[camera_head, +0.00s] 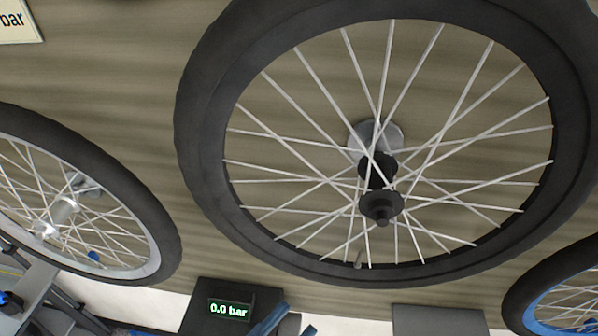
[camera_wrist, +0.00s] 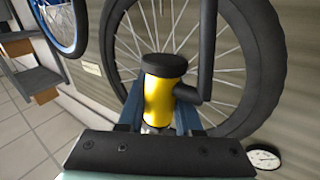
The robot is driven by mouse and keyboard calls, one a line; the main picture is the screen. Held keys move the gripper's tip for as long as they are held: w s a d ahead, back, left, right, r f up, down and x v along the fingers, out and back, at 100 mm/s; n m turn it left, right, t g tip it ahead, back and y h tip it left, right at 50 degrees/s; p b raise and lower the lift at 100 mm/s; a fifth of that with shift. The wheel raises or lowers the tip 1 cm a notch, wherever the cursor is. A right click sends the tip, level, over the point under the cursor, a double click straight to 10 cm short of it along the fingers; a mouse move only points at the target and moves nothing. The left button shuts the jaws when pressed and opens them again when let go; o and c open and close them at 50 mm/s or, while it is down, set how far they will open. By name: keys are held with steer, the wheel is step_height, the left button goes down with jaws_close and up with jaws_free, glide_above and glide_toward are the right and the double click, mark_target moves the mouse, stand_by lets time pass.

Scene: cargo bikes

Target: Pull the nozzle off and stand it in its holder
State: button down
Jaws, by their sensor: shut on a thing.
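The nozzle (camera_wrist: 158,92) is a yellow cylinder with a black cap and a thick black hose (camera_wrist: 206,60) joined at its right side. My gripper (camera_wrist: 158,112) is shut on it, with blue fingers on either side, in the wrist view. The nozzle appears in front of the wheel in that view; its lower end is hidden by the gripper. A large spoked wheel (camera_head: 208,190) hangs on the wall in the head view. A short valve stem (camera_head: 358,259) shows bare at its lower rim. The nozzle is not visible in the head view. I cannot make out the holder.
A dark display (camera_head: 230,309) reads 0.0 bar below the large wheel. More wheels hang at left (camera_head: 160,235) and lower right (camera_head: 515,305). A round dial gauge (camera_wrist: 262,159) is at lower right in the wrist view. Tiled floor (camera_wrist: 35,120) is clear at left.

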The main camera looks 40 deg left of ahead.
steer(key=s+b, duration=0.1)
steer(key=s, duration=0.8)
steer(key=shift+d, duration=0.1)
